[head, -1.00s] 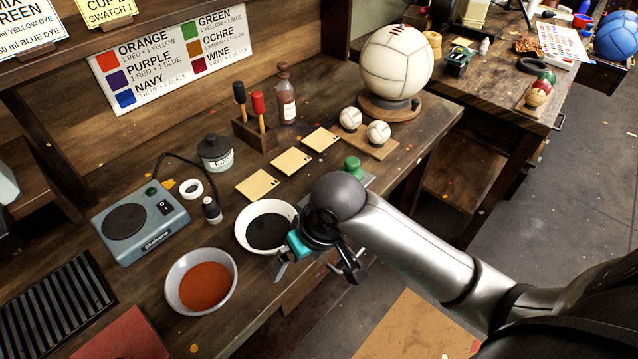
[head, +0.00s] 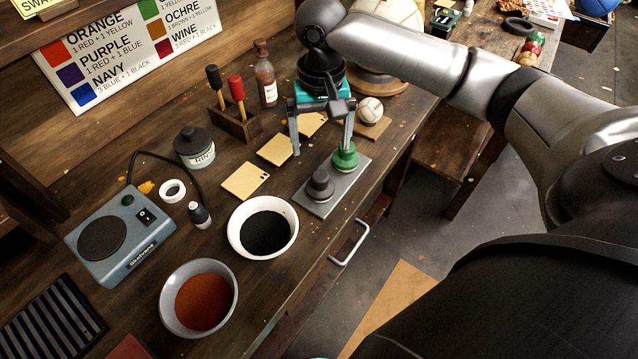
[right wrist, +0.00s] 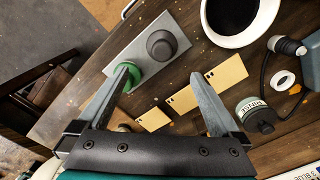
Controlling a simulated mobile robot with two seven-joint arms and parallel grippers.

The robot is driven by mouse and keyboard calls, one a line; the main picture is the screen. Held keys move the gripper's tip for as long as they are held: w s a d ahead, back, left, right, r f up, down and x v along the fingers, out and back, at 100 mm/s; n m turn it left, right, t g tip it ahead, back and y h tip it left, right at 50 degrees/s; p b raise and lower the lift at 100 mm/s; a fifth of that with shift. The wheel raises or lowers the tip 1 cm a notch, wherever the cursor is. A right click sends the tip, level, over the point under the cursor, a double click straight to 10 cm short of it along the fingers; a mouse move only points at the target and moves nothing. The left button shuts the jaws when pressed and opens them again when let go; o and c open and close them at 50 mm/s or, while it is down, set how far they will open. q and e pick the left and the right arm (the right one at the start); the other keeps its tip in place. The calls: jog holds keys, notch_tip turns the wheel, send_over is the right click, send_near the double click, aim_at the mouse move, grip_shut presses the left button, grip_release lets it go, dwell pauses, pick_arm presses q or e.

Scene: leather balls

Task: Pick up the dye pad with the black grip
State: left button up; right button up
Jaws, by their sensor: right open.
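The dye pad with the black grip (head: 320,187) stands on the near-left part of a grey plate (head: 328,205). A pad with a green grip (head: 346,157) stands on the plate's far end. My right gripper (head: 322,148) is open and empty above the plate's far end, fingers pointing down. In the right wrist view, the black-grip pad (right wrist: 161,45) lies beyond the gap between the fingertips (right wrist: 163,74); one finger overlaps the green-grip pad (right wrist: 130,82). I cannot tell whether that finger touches it. My left gripper is out of view.
A white bowl of black dye (head: 235,228) sits left of the plate, with a bowl of orange-red dye (head: 168,310) farther left. Leather swatches (head: 245,181) lie behind. A hot plate (head: 120,238), a jar (head: 194,148) and a bottle (head: 265,80) also stand here. The table's front edge is close.

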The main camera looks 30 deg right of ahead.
aim_at(320, 175)
notch_tip(320, 175, down, 6)
jog(key=shift+f+b, duration=0.2)
jog(key=shift+b, duration=0.35)
jog(key=f, duration=0.1)
jog(key=f+b, duration=0.1)
jog(key=f, duration=0.1)
jog(key=s+f, duration=0.1)
jog(key=shift+a+f, duration=0.15)
jog(key=shift+a, duration=0.15)
jog(key=shift+f, duration=0.45)
jog(key=c, duration=1.3)
